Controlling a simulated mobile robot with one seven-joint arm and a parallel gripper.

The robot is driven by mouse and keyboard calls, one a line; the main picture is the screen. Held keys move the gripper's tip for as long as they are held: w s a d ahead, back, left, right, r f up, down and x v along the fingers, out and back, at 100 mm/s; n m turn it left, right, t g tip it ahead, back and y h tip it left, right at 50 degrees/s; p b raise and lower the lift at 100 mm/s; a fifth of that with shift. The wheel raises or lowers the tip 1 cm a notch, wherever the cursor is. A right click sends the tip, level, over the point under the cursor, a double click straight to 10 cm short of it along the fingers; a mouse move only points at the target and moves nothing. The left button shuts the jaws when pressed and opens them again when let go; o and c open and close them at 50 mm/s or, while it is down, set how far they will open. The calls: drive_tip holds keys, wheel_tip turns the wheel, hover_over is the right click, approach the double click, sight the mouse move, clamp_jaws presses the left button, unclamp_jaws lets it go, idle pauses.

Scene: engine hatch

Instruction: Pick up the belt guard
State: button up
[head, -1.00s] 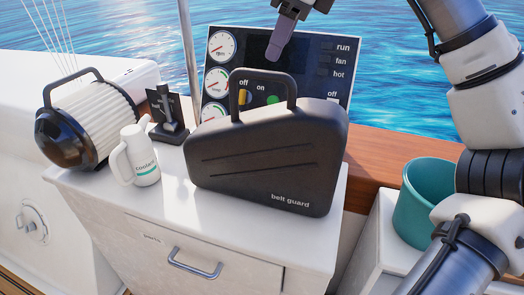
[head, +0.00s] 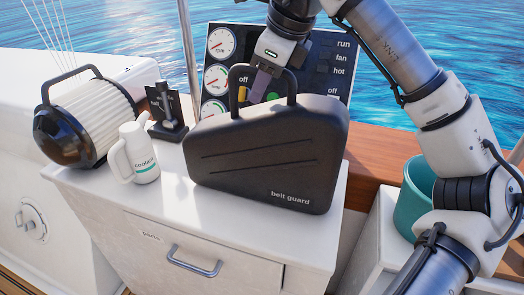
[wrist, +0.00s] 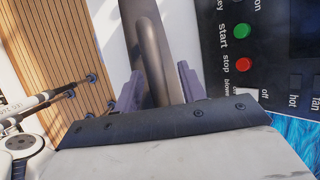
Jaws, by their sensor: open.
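The belt guard (head: 265,160) is a black case-like cover with a loop handle on top. It stands upright on the white cabinet top in the head view. My gripper (head: 262,88) is at its handle, coming from above and behind. In the wrist view the handle (wrist: 152,60) runs between the two purple fingers of my gripper (wrist: 160,88). The fingers are apart, one on each side of the handle. In the head view the handle's front bar partly hides the fingers.
A control panel (head: 222,45) with gauges stands just behind the guard. A white coolant jug (head: 140,155), a small black stand (head: 168,125) and a ribbed filter canister (head: 85,120) are at the left. A teal bucket (head: 412,200) is at the right. The cabinet's front top (head: 150,205) is clear.

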clamp_jaws()
idle(1.3)
